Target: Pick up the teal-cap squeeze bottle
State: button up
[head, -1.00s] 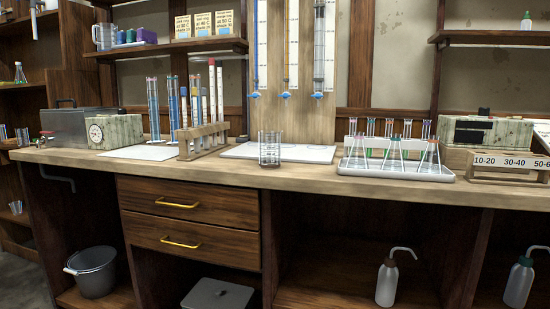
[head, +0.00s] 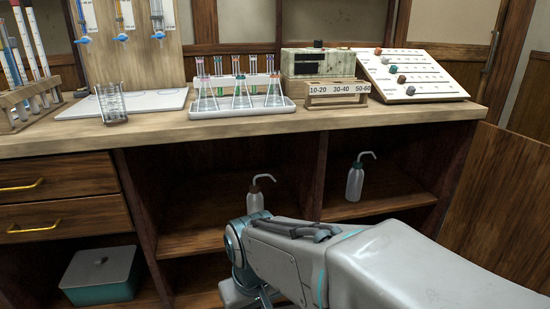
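The squeeze bottle with the teal cap (head: 355,182) stands upright on the open shelf under the bench, in the right-hand bay. Its body is pale and see-through, and its bent spout points right. A similar squeeze bottle with a reddish-brown cap (head: 255,200) stands to its left in the neighbouring bay, its lower part hidden behind my arm. My arm reaches in from the lower right, in front of the shelves. My gripper's fingers do not show, so I cannot see whether it is open or shut.
A wooden upright (head: 312,178) divides the two shelf bays. Above, the bench top (head: 230,126) bears a tray of flasks, a labelled wooden rack (head: 337,90) and a sloped white panel (head: 412,78). A lidded box (head: 100,275) sits low on the left. The shelf around the teal-cap bottle is clear.

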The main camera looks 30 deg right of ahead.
aim_at(356, 174)
jog(key=u, duration=2.9)
jog(key=k, duration=1.6)
jog(key=z, duration=2.4)
jog(key=i, duration=0.5)
jog(key=u, duration=0.05)
